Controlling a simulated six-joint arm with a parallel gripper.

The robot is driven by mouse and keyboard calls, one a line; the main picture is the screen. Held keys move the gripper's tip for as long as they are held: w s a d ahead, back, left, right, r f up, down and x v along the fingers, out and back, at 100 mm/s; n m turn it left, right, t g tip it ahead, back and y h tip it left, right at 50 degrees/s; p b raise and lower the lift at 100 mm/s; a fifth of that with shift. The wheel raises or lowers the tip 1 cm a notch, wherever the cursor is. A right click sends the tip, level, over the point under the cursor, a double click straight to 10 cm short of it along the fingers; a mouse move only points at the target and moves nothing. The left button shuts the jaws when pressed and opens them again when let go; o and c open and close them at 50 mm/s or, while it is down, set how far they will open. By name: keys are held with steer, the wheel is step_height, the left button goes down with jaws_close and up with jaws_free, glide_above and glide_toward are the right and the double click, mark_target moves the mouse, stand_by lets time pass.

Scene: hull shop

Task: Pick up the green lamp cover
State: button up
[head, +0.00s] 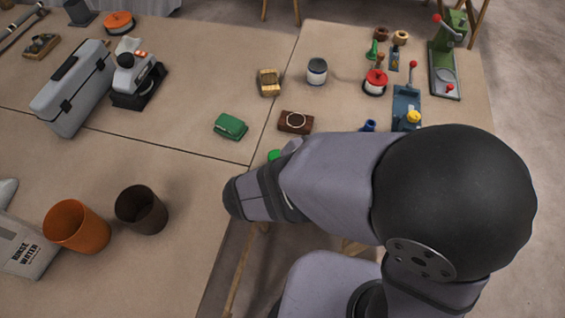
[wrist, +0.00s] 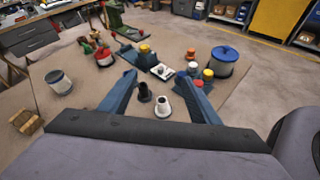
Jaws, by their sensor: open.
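Two green things could be the lamp cover, and I cannot tell which. A green, rounded box-like piece (head: 230,126) lies on the table left of the seam in the head view. A small bright green piece (head: 274,155) shows just above my arm, which partly hides it. I make out neither clearly in the wrist view. My gripper (wrist: 157,75) is open, its two blue-grey fingers spread wide with nothing held. A black piece (wrist: 145,93) and a white piece (wrist: 163,105) show between the fingers, lower down. My arm hides the gripper in the head view.
A brown block with a round dial (head: 295,122) and a wooden block (head: 269,82) stand nearby. A green press (head: 447,60) stands at the far right.

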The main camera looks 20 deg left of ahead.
steer(key=s+a+r+n+t+y+b, duration=0.15)
steer(key=a+n+t+y, duration=0.3)
steer(key=a, duration=0.45)
steer(key=s+a+n+t+y+b, duration=0.1)
steer(key=s+a+n+t+y, duration=0.25)
steer(key=a+n, duration=0.4)
steer(key=shift+m+y, duration=0.4)
steer(key=shift+m, duration=0.1)
steer(key=f, duration=0.4)
steer(key=a+f, duration=0.1)
steer(key=f, duration=0.9)
steer(key=shift+a, duration=0.3)
steer(key=shift+f, duration=0.65)
steer(key=shift+w+d+p, duration=0.15)
steer(key=shift+w+p, duration=0.5)
steer(key=shift+w, duration=1.1)
steer(key=shift+w+f+p, duration=0.15)
steer(key=shift+w+p, duration=0.3)
steer(key=shift+w, duration=1.5)
steer(key=shift+c, duration=0.4)
steer(key=c, duration=1)
